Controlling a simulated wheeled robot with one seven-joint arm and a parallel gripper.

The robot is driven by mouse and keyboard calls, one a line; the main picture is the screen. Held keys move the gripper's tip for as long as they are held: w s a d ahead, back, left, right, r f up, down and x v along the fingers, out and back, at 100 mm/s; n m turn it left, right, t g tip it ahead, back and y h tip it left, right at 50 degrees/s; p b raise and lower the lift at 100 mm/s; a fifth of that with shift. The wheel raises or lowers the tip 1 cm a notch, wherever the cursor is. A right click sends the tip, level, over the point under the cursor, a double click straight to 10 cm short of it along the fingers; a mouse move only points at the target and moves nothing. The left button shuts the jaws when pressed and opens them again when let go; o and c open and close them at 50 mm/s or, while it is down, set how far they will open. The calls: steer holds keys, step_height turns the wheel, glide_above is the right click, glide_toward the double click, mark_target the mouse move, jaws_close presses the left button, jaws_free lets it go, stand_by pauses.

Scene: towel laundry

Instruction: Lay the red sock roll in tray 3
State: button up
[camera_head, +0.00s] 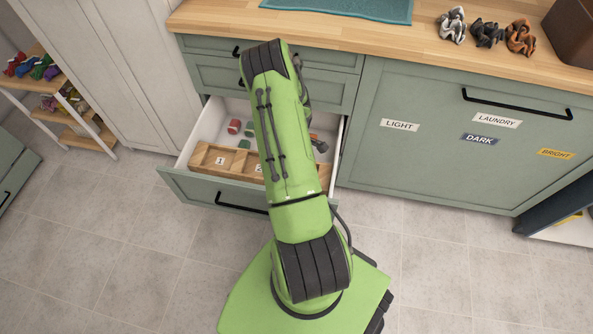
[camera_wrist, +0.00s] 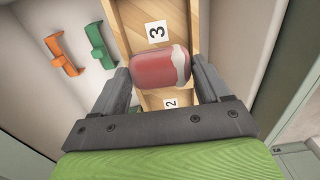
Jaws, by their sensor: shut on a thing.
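The red sock roll (camera_wrist: 158,71), with a whitish band at its right end, is between the fingers of my gripper (camera_wrist: 160,78) in the wrist view. My gripper is shut on it. Tray 3 (camera_wrist: 132,14) is a wooden compartment with a white "3" label, showing just beyond the roll. The roll hides the boundary between tray 3 and the compartment labelled 2 (camera_wrist: 152,102). I cannot tell how high the roll is above the wood. In the head view my arm covers the right part of the wooden tray row (camera_head: 205,158), and tray 3 is not readable there.
The tray row stands in an open drawer (camera_head: 185,177) with raised walls. Small red (camera_head: 234,126) and green (camera_head: 249,129) things lie behind it in the drawer. An orange piece (camera_wrist: 64,56) and a green piece (camera_wrist: 100,46) lie left of the trays in the wrist view.

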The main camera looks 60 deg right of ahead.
step_height(320, 180, down, 4)
steer(key=shift+r+b, duration=0.1)
steer(key=shift+b, duration=0.5)
steer(key=shift+r, duration=0.1)
steer(key=o, duration=1.1)
steer(key=shift+f, duration=0.2)
step_height(320, 180, up, 12)
steer(key=p, duration=0.4)
steer(key=shift+r, duration=0.25)
steer(key=w+a+r+m+t, duration=0.1)
steer(key=w+a+r+t, duration=0.15)
steer(key=a+r, duration=0.8)
steer(key=w+a+r+m+t, duration=0.1)
steer(key=w+a+r, duration=0.2)
steer(key=a+r, duration=0.8)
steer(key=s+a+r+m+t, duration=0.1)
steer(key=s+a+r, duration=0.3)
steer(key=s, duration=0.3)
steer(key=s+a+r+m+t, duration=0.1)
steer(key=s+a+r, duration=0.4)
steer(key=s+r, duration=0.2)
steer(key=shift+s+a+m, duration=0.15)
steer(key=shift+s+m, duration=0.05)
steer(key=shift+m, duration=0.1)
